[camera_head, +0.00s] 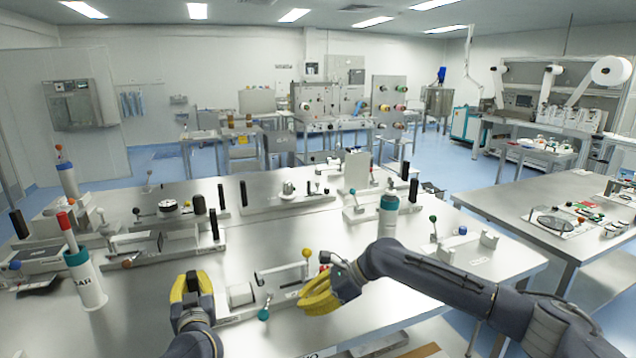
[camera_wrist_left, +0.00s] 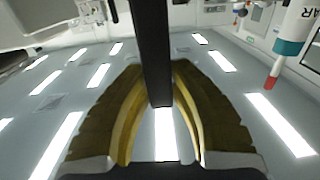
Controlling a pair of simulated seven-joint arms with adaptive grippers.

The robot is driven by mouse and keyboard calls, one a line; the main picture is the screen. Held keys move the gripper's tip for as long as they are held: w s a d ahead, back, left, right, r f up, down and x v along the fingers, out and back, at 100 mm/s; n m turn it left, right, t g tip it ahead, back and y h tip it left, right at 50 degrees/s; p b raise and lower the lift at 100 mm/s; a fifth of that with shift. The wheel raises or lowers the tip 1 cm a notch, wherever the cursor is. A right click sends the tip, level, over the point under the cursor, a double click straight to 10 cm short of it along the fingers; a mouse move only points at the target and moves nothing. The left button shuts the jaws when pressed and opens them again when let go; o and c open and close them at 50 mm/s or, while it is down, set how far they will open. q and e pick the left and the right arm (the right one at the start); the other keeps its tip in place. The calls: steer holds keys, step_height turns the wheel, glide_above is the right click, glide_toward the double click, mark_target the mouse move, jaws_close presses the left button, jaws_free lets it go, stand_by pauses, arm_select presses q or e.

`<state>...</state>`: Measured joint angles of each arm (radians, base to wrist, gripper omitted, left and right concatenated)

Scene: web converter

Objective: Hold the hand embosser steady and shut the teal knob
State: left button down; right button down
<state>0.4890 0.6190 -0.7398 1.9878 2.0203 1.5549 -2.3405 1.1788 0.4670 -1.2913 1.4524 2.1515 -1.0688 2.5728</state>
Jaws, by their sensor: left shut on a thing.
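The hand embosser (camera_head: 236,312) lies on the near table as a long, low metal device with a white cylinder. Its teal knob (camera_head: 264,314) is at the front, on a short lever, and a yellow ball knob (camera_head: 306,252) stands at its right end. My left gripper (camera_head: 191,284) is at the device's left end, shut on its black handle. In the left wrist view the black handle (camera_wrist_left: 152,50) runs between the yellow fingers (camera_wrist_left: 160,115). My right gripper (camera_head: 318,296) is at the right end, right of the teal knob and apart from it; its finger gap is unclear.
Similar lever devices stand behind, including one with a black round part (camera_head: 168,206). A white bottle with a red tip (camera_head: 88,280) stands at left, and a teal-topped bottle (camera_head: 388,215) stands behind my right arm.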

arm_select(q)
steer(key=c, duration=1.3)
jaws_free()
steer(key=shift+r, duration=0.2)
steer(key=shift+o, duration=0.2)
steer(key=v, duration=1.2)
steer(key=shift+f, duration=0.15)
